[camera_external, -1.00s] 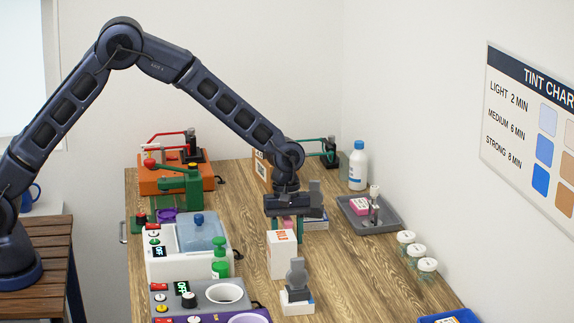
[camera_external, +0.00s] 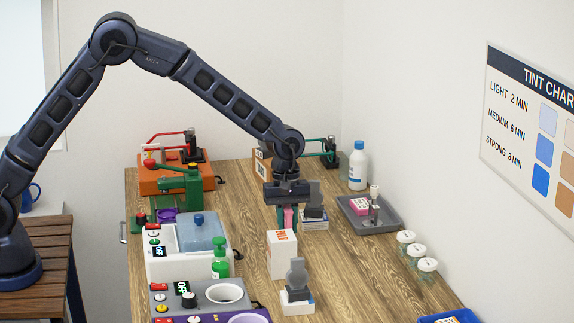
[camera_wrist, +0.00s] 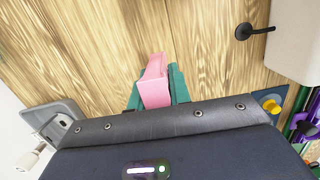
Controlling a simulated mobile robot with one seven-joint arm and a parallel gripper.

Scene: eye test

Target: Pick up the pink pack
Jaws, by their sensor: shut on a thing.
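My gripper (camera_external: 288,217) hangs pointing down over the wooden table, behind a tall white box with orange print. Its teal fingers are shut on the pink pack (camera_external: 288,216), which shows as a narrow strip between them. In the wrist view the pink pack (camera_wrist: 155,82) sits between the fingertips (camera_wrist: 155,88), with bare wood around it. Its lower end in the external view is partly hidden by the box and fingers, so its clearance above the table is hard to tell.
The tall white box (camera_external: 282,257) stands just in front of my gripper. A grey tray (camera_external: 388,220) holding another pink item (camera_external: 359,206) lies to the right. A white device with a blue lid (camera_external: 201,230) stands left. A white bottle (camera_external: 358,167) stands behind the tray.

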